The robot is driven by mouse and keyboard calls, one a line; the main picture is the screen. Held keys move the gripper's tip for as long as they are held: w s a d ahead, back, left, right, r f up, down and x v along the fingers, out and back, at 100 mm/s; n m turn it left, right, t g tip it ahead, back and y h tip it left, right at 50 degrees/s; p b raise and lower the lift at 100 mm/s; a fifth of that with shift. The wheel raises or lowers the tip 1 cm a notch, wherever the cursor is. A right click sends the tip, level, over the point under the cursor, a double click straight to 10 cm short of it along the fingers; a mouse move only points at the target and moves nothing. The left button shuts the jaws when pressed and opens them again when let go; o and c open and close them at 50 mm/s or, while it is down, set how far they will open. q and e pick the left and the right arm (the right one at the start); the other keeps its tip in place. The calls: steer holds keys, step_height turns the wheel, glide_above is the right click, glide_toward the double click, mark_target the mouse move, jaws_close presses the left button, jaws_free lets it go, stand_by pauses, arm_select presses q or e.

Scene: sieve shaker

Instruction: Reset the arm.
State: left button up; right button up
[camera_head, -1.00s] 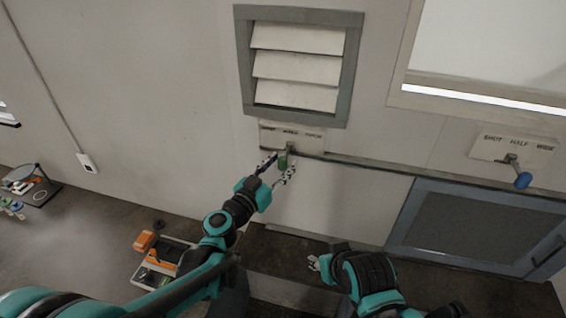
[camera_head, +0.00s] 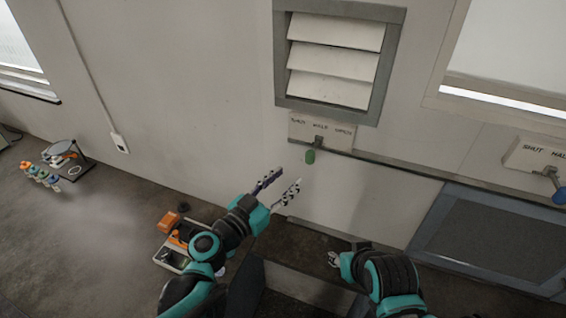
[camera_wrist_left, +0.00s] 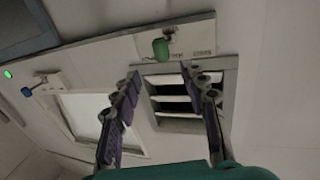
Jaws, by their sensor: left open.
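My left gripper (camera_head: 279,192) is open and empty, below and to the left of the green lever knob (camera_head: 310,157) on the wall, with a gap between them. In the left wrist view the open fingers of my left gripper (camera_wrist_left: 160,75) frame the view, and the green knob (camera_wrist_left: 160,48) shows beyond them, apart from both. The knob hangs from a label plate (camera_head: 322,131) under a louvered vent (camera_head: 333,62). My right gripper (camera_head: 335,260) is at the lower middle; its fingers are too small and turned to read.
A grey mesh panel (camera_head: 490,240) and a blue knob (camera_head: 559,195) on a second plate are at the right. An orange and grey tool tray (camera_head: 174,256) lies at the lower left. Several coloured bottles (camera_head: 40,174) stand at the far left. The wall between is bare.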

arm_select(q)
steer(key=s+a+f+n+g+y+b, duration=0.1)
steer(key=s+a+f+g+y+b, duration=0.15)
steer(key=f+b, duration=0.6)
steer(key=s+a+f+n+g+y+b, duration=0.15)
steer(key=s+a+f+b, duration=0.3)
steer(key=f, duration=0.65)
steer(key=s+a+f+n+g+y+b, duration=0.1)
steer(key=s+a+f+n+y+b, duration=0.2)
steer(key=a+f, duration=0.3)
steer(key=s+a+f+n+g+y+b, duration=0.1)
steer(key=s+a+f+n+y+b, duration=0.2)
steer(key=a, duration=0.6)
step_height(320, 180, down, 5)
steer(key=s+y+b, duration=0.2)
steer(key=b, duration=0.1)
steer(key=shift+s+r, duration=0.2)
